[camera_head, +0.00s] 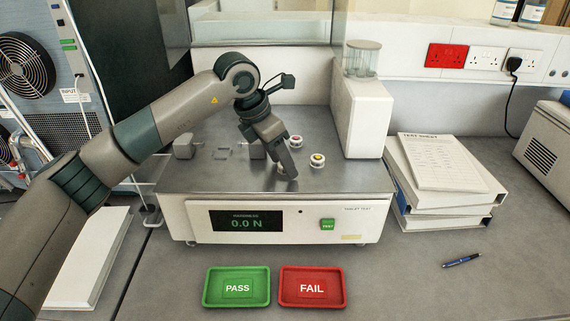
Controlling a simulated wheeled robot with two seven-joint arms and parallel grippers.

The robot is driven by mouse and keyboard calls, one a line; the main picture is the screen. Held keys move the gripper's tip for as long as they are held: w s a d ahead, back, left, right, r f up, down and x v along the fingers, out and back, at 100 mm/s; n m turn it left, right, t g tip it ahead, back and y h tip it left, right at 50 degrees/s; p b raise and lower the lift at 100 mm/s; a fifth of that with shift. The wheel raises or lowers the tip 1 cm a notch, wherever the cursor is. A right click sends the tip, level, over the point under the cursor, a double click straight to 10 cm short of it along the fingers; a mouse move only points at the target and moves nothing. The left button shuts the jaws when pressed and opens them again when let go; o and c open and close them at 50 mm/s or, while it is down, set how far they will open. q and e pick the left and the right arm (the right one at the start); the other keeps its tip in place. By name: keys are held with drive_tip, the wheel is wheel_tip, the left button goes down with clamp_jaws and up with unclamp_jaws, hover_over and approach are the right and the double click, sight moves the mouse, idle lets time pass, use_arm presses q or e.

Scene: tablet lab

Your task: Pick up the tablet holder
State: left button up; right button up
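Two small round white tablet holders stand on the steel top of the tester. One holder (317,159) has a yellow and dark red centre, and the other holder (296,141) is just behind it, to the left. My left gripper (287,171) points down at the tester top, just left of and in front of these holders. A pale bit shows beside its fingertips, but I cannot tell what it is. The fingers overlap in this view, so I cannot tell whether they are open or shut. My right gripper is not in view.
The tester (290,220) reads 0.0 N and has a tall white housing (364,115) at right. Grey jaw blocks (184,146) sit on its top. A green PASS tray (237,301) and red FAIL tray (312,301) lie in front. Binders (450,197) and a pen (461,260) are right.

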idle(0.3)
use_arm(q)
drive_tip(key=c, duration=1.1)
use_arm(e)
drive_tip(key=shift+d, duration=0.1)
use_arm(q)
drive_tip(key=shift+r, duration=0.1)
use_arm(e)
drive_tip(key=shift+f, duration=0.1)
